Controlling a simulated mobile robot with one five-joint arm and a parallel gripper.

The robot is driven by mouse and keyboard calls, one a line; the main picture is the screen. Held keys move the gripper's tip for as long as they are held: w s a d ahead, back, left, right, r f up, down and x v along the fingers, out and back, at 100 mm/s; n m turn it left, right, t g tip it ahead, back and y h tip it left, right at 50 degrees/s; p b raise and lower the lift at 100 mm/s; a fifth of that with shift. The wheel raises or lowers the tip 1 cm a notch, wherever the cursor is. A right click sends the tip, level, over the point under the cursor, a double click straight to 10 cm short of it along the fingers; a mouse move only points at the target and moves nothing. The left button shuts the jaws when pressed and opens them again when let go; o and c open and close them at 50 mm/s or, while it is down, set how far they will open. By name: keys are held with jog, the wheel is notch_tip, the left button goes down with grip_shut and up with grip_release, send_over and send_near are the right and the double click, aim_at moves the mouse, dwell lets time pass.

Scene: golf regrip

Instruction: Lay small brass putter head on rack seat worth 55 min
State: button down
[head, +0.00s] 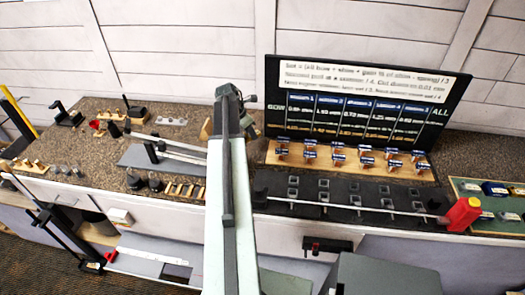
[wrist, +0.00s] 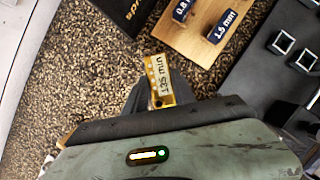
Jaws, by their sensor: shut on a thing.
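My gripper (wrist: 160,88) is shut on a small yellow, brass-coloured piece (wrist: 158,72) in the wrist view. The piece sticks out between the grey fingers over the speckled counter. It has a pale printed label, upside down, that seems to end in "min"; the number is not clear. In the head view my arm rises through the middle, and its end is at the back of the counter, left of the black sign. The held piece is hidden there. I cannot tell which seat is marked 55 min.
A black sign (head: 370,95) stands behind a wooden board (head: 285,157) with blue-labelled blocks. A dark mat (head: 275,188) with square sockets and a long shaft lies in front. A red clamp (head: 462,213) stands at right. Several small tools and wooden blocks (head: 185,190) are at left.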

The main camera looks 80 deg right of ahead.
aim_at(254, 151)
notch_tip(254, 151, down, 8)
jog(key=b, duration=0.6)
jog(key=shift+f, duration=0.1)
jog(key=shift+r, duration=0.25)
jog(key=shift+f, duration=0.15)
jog(key=c, duration=1)
grip_release()
jog(key=shift+c, duration=0.2)
